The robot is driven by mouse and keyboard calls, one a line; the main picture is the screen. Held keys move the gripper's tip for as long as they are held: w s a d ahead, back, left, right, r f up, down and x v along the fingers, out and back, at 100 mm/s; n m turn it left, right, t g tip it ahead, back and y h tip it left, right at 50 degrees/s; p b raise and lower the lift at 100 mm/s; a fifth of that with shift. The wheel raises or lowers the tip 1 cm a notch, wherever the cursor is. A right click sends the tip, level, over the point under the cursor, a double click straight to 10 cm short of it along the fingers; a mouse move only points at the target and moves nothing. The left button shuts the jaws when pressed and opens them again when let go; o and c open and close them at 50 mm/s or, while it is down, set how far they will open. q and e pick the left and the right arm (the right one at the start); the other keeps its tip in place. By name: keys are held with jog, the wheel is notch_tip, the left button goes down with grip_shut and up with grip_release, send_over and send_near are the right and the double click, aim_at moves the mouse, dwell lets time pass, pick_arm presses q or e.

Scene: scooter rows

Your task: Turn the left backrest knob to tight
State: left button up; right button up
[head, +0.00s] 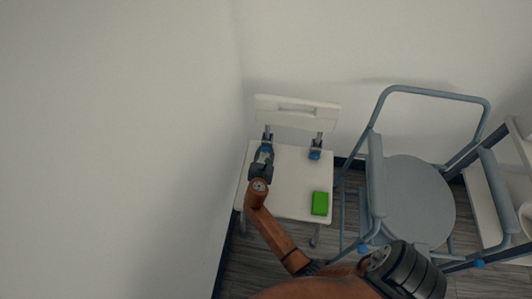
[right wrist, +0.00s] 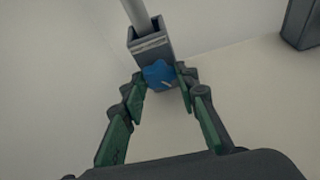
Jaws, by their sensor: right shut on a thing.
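A white shower chair (head: 290,180) stands against the wall, its backrest (head: 297,112) held up by two posts in dark brackets. The left backrest knob (right wrist: 158,74) is blue and sits on the left bracket (right wrist: 150,45). My right gripper (head: 263,158) reaches over the seat to that bracket and largely hides the knob in the head view. In the right wrist view its fingers (right wrist: 162,76) are shut on the knob's sides. The right bracket (head: 315,149) carries another blue knob. Neither knob's tightness can be read. My left gripper is out of view.
A green block (head: 320,203) lies on the seat's front right. A grey-blue commode chair (head: 420,200) with tube arms stands close on the right. A white shelf (head: 507,190) is at the far right. The wall is close on the left.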

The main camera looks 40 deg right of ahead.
jog(key=o, duration=1.1)
jog(key=shift+o, duration=0.2)
notch_tip(320, 180, up, 10)
jog(key=shift+f, duration=0.1)
